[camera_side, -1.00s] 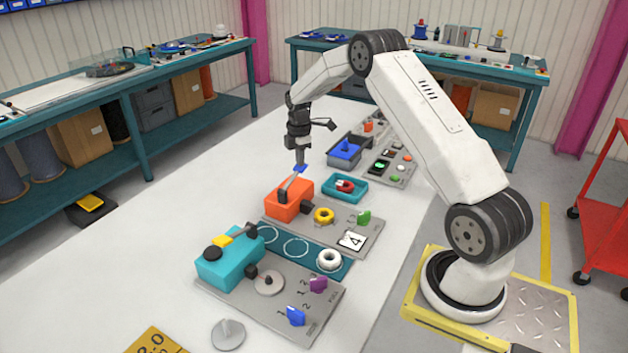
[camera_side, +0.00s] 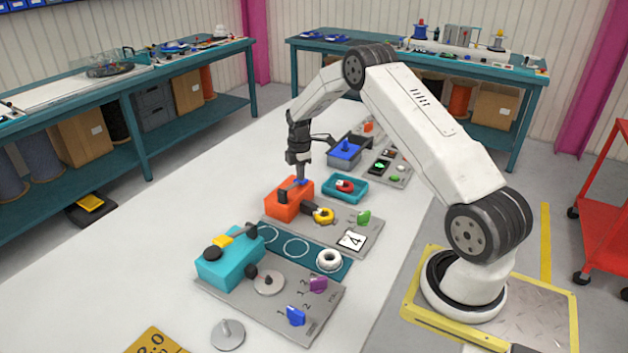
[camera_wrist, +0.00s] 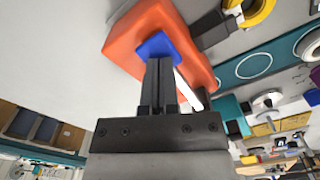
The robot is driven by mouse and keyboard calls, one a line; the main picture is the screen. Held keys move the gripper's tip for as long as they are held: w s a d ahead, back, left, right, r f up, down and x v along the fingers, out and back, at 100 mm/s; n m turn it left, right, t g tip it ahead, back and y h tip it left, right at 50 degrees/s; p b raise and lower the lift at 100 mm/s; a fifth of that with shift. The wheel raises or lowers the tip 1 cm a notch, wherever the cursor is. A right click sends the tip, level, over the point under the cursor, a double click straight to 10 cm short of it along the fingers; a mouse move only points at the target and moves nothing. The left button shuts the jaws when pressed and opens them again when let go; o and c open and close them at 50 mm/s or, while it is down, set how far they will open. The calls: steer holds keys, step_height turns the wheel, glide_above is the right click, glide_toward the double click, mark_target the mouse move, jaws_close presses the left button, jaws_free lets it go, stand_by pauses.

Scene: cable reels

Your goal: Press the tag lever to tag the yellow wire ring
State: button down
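The orange tag machine (camera_side: 289,203) stands on a grey panel. Its lever has a blue pad (camera_wrist: 157,46) on a pale bar, and the pad is down close to the machine's top. My gripper (camera_side: 301,179) is directly above the pad. In the wrist view, my fingers (camera_wrist: 160,66) are together with nothing between them, and their tips appear to touch the pad. The ring also shows at the top of the wrist view (camera_wrist: 258,10).
A card marked 4 (camera_side: 352,241) and a green knob (camera_side: 364,217) share the panel. A teal machine (camera_side: 229,261) and a white ring (camera_side: 329,260) are nearer the camera. A teal tray (camera_side: 345,188) with a red reel is behind. The white table's left side is clear.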

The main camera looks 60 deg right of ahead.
step_height(320, 180, up, 12)
stand_by(0.6)
steer(key=shift+a, duration=0.1)
steer(key=s+a+r+m+t, duration=0.1)
steer(key=s+a+m, duration=0.4)
steer(key=a, duration=0.7)
steer(key=s+a+m+t, duration=0.1)
steer(key=s+a+m, duration=0.3)
steer(key=s+a, duration=0.5)
steer(key=s+a+f+m, duration=0.1)
steer(key=s+a+m, duration=0.2)
steer(key=s+a, duration=0.3)
steer(key=shift+s+a+f+t, duration=0.25)
steer(key=shift+s+a+t, duration=0.05)
steer(key=shift+a, duration=0.35)
